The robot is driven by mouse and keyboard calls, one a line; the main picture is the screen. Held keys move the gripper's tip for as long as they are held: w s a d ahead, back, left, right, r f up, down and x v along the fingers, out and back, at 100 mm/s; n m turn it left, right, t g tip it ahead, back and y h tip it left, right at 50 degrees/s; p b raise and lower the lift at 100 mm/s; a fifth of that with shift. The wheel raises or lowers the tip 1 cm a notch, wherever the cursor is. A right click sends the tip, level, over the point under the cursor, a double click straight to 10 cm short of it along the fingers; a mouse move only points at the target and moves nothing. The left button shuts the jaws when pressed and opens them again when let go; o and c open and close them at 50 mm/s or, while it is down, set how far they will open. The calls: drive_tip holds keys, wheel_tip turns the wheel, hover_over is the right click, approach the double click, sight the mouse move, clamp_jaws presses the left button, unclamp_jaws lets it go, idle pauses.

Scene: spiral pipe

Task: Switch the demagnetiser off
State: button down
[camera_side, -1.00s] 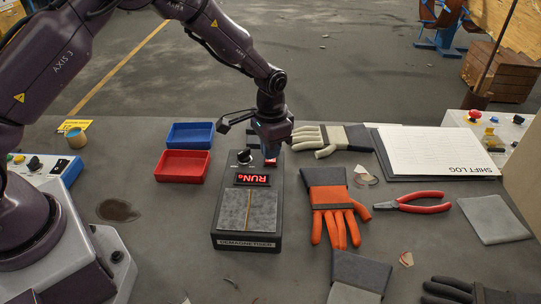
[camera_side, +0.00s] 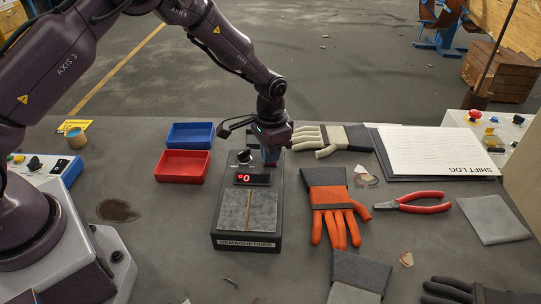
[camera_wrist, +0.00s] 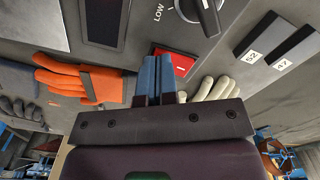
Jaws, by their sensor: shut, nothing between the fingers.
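The demagnetiser (camera_side: 232,217) is a dark box with a grey top plate, a red-lit display (camera_side: 252,179) and a dial knob (camera_side: 244,157) at its far end. The display shows a short reading like "0". In the wrist view, its red rocker switch (camera_wrist: 184,65) shows a white mark beside my fingertips, which hide part of it. My gripper (camera_side: 270,158) is shut and empty, pointing down at the far right corner of the box. Its blue fingers (camera_wrist: 158,72) also show in the wrist view. I cannot tell whether they touch the switch.
Red (camera_side: 181,167) and blue (camera_side: 190,135) trays stand left of the box. An orange glove (camera_side: 328,200) lies close on its right, and a pale glove (camera_side: 330,139) lies behind. Red-handled pliers (camera_side: 412,202) and a shift log (camera_side: 438,151) lie further right.

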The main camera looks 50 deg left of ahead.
drive_tip(key=shift+r, duration=3.5)
drive_tip(key=shift+s+f, duration=0.2)
drive_tip(key=shift+s, duration=0.1)
drive_tip(key=shift+s+f+g, duration=0.3)
drive_tip(key=shift+s+g, duration=0.1)
drive_tip(key=shift+s, duration=0.45)
drive_tip(key=s+a+r+n+t, duration=0.1)
drive_tip(key=s+r+t, duration=0.2)
drive_tip(key=s+r, duration=0.8)
drive_tip(key=s+a+r+n+t, duration=0.2)
drive_tip(key=s+r+t, duration=0.1)
drive_tip(key=s+r, duration=0.8)
drive_tip(key=s, duration=0.3)
drive_tip(key=shift+a+r, duration=0.25)
